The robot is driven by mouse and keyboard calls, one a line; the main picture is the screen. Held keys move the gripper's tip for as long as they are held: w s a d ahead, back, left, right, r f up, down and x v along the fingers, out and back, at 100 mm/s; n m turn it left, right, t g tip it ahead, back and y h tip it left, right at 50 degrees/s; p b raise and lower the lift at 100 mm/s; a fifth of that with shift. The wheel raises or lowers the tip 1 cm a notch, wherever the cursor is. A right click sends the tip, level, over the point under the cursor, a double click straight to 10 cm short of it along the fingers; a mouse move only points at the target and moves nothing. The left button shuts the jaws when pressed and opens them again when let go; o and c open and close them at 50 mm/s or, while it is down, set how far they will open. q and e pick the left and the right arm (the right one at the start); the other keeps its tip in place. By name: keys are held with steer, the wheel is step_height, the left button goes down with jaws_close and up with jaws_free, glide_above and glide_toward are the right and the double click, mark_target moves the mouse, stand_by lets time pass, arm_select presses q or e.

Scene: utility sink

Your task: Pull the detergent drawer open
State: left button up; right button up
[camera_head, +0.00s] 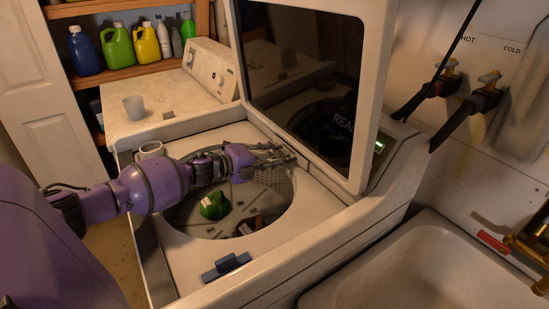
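The white top-loading washer (322,218) stands with its dark-windowed lid (303,75) raised. No part in view is clearly recognisable as the detergent drawer. A small grey part lies at the back rim by my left gripper's fingertips and may belong to it, but it is too small to tell. My purple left arm reaches in from the left across the drum opening. My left gripper (277,154) is at the back right rim of the opening, below the lid. Its fingers blend with the grey part, so I cannot tell whether they are open or touching it. My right gripper is out of view.
A green item (213,205) and a dark reddish item (252,224) lie in the drum. A blue part (226,266) sits on the front rim. The sink (425,270) is at the right.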

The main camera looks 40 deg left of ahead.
arm_select(q)
jaws_close()
stand_by(0.3)
